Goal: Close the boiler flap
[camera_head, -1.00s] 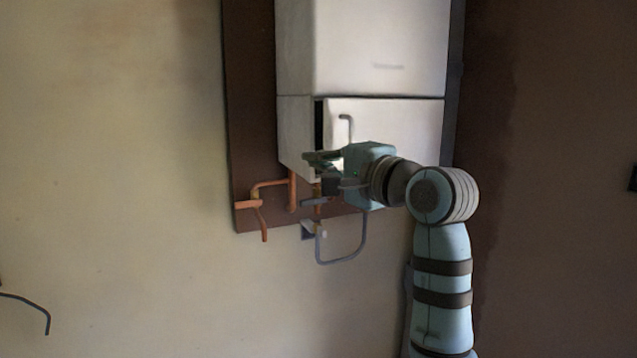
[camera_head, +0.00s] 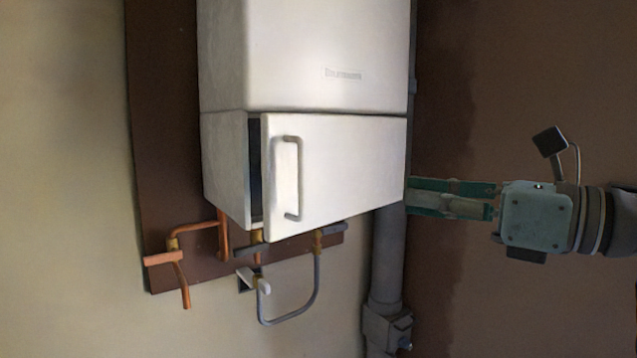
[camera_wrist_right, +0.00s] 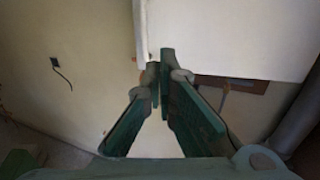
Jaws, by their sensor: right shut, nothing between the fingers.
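The white boiler (camera_head: 310,55) hangs on a brown board. Its lower flap (camera_head: 345,170) stands slightly ajar, with a dark gap along its left edge. A grey bar handle (camera_head: 297,178) sits upright near that edge. My right gripper (camera_head: 413,197) is shut and empty. It comes in from the right, with its fingertips at the flap's right edge in the picture; their depth is hard to tell. In the wrist view the right gripper's fingertips (camera_wrist_right: 161,82) overlap the lower left part of a white panel (camera_wrist_right: 235,35). My left gripper is not in view.
Copper pipes (camera_head: 180,255) and a grey looped pipe (camera_head: 317,290) hang below the boiler. A thick grey vertical pipe (camera_head: 388,255) runs down behind its right side. The wall space left of the board is clear. In the wrist view a dark cable (camera_wrist_right: 62,75) sticks out of the wall.

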